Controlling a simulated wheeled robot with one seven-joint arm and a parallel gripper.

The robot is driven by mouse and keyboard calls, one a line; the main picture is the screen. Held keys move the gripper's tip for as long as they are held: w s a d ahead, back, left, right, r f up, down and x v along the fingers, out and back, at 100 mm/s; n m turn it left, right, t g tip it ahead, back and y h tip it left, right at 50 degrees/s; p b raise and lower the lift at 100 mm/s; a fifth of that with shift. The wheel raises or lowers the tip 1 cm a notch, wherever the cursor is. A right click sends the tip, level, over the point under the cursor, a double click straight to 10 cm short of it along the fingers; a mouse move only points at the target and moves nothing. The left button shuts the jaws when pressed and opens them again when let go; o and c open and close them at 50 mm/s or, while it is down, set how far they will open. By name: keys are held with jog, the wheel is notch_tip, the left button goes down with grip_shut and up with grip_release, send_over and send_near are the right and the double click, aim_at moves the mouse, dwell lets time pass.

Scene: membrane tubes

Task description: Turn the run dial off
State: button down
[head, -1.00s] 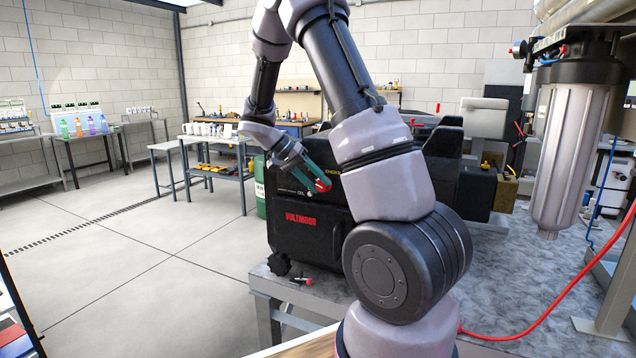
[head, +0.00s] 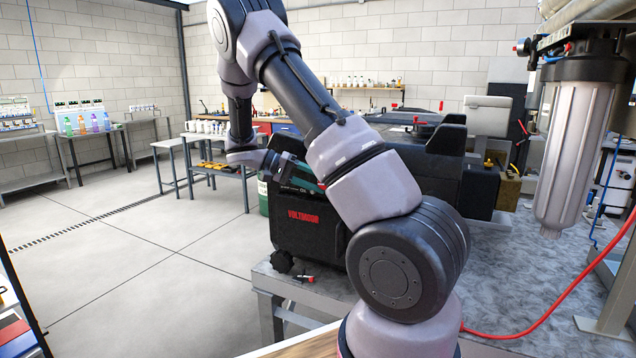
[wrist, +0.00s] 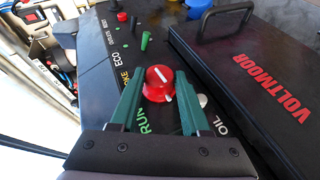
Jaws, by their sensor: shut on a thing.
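The run dial (wrist: 159,84) is a round red knob with a white pointer line, on the black panel of the VOLTMOOR generator (head: 303,238). The pointer slants from upper left to lower right in the wrist view. The green RUN label (wrist: 150,122) lies just below the dial, partly beside the left finger. My gripper (wrist: 160,81) has its two green fingers on either side of the dial and is shut on it. In the head view my gripper (head: 312,184) reaches to the generator's panel; my arm hides the dial there.
A green lever (wrist: 146,41) marked ECO, a red knob (wrist: 122,16) and a silver OIL spot (wrist: 202,100) are close to the dial. A raised handle (wrist: 225,20) stands on the generator. A red hose (head: 545,312) crosses the bench at right.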

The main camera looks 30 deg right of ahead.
jog(key=shift+c, duration=2)
grip_release()
jog(key=v, duration=1)
jog(key=shift+w+a+r, duration=0.15)
jog(key=shift+a+r, duration=0.05)
jog(key=shift+a, duration=0.1)
